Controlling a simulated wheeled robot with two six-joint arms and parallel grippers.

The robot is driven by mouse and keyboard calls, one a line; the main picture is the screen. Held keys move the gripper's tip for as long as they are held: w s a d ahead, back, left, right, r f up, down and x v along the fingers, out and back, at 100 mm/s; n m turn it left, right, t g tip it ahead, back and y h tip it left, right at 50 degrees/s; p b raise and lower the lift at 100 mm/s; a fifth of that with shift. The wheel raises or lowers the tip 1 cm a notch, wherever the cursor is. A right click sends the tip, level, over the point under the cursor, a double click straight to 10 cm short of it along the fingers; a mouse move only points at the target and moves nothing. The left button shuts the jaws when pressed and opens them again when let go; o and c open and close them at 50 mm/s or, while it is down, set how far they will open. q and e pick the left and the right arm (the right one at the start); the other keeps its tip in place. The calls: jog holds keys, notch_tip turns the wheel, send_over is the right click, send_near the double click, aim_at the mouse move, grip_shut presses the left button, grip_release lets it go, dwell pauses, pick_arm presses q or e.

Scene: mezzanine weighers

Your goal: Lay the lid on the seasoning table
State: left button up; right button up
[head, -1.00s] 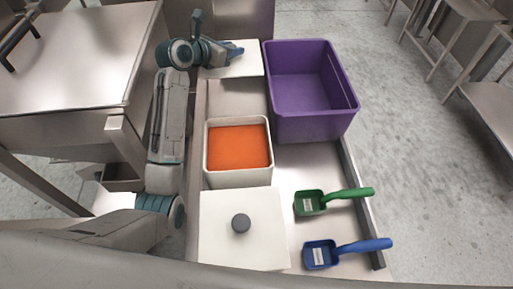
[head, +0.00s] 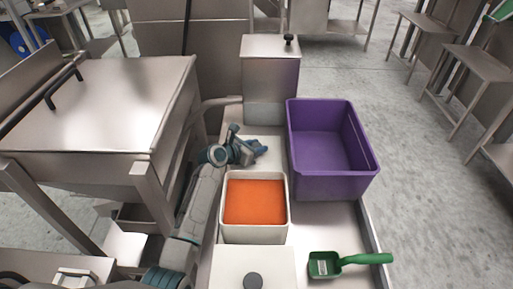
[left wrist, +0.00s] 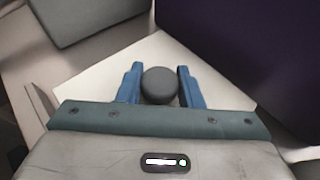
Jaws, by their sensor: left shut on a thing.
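My left gripper (head: 258,151) is over the far part of the narrow steel table, behind the tub of orange seasoning. In the left wrist view its blue fingers (left wrist: 160,88) are shut on the dark round knob (left wrist: 160,84) of a white square lid (left wrist: 108,98). The lid also shows partly behind the gripper in the head view (head: 262,133). I cannot tell whether the lid touches the surface below. The seasoning table (head: 334,222) is bare steel around the containers. The open tub (head: 253,235) has a white rim and orange contents. My right gripper is not in view.
A purple bin (head: 335,187) stands right of the gripper, close to the lid. A steel box with a knobbed top (head: 270,80) is behind. A second white lid (head: 225,262) with a dark knob is in front of the tub. A green scoop (head: 325,264) lies at right.

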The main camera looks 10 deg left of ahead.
pick_arm(q)
jog(key=shift+f, duration=0.35)
jog(key=o, duration=1)
jog(key=shift+f, duration=0.1)
jog(key=v, duration=0.7)
jog(key=shift+s+a, duration=0.15)
jog(key=shift+s, duration=0.05)
